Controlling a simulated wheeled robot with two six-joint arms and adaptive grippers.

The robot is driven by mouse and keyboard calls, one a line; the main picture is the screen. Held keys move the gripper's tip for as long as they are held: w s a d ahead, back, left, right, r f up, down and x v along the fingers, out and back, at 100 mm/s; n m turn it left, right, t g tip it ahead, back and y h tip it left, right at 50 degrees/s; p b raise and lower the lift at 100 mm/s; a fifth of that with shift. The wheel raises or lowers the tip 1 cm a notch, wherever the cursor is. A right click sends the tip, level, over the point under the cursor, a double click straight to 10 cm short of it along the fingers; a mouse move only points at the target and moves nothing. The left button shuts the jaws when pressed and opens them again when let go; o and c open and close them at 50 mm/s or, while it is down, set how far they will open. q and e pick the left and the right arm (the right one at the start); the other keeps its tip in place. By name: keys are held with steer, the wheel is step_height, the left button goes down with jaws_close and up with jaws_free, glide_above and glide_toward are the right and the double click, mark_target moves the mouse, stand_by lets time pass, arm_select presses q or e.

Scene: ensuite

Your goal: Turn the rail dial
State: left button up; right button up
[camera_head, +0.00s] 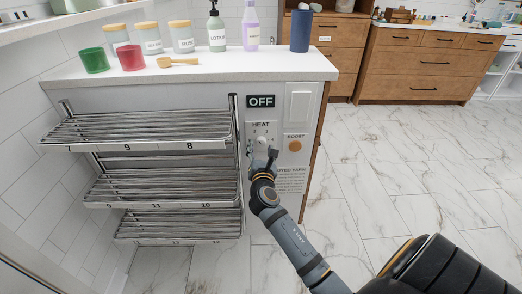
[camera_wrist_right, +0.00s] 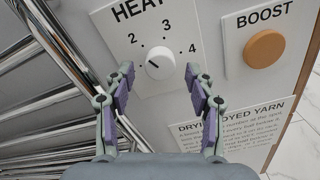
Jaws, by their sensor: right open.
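The rail dial (camera_wrist_right: 159,63) is a round white knob on a white panel marked HEAT, with the numbers 2, 3 and 4 around it. It carries a short dark pointer mark. In the head view the dial (camera_head: 262,143) sits below the OFF display (camera_head: 261,101), partly hidden by my gripper. My right gripper (camera_head: 268,157) is in front of the panel. In the right wrist view its open fingers (camera_wrist_right: 158,75) stand to the left and right of the dial, with nothing between them but the dial beyond; contact cannot be told. My left gripper is not in view.
The orange BOOST button (camera_wrist_right: 264,48) is right of the dial. Chrome rail shelves (camera_head: 140,125) stand close on the left. A white switch plate (camera_head: 299,107) is above BOOST. The countertop (camera_head: 200,68) above holds jars, cups and bottles. The marble floor (camera_head: 400,180) at right is clear.

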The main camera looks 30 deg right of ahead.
steer(key=shift+w+d, duration=0.25)
steer(key=shift+w, duration=0.05)
steer(key=c, duration=1.2)
steer(key=shift+o, duration=0.2)
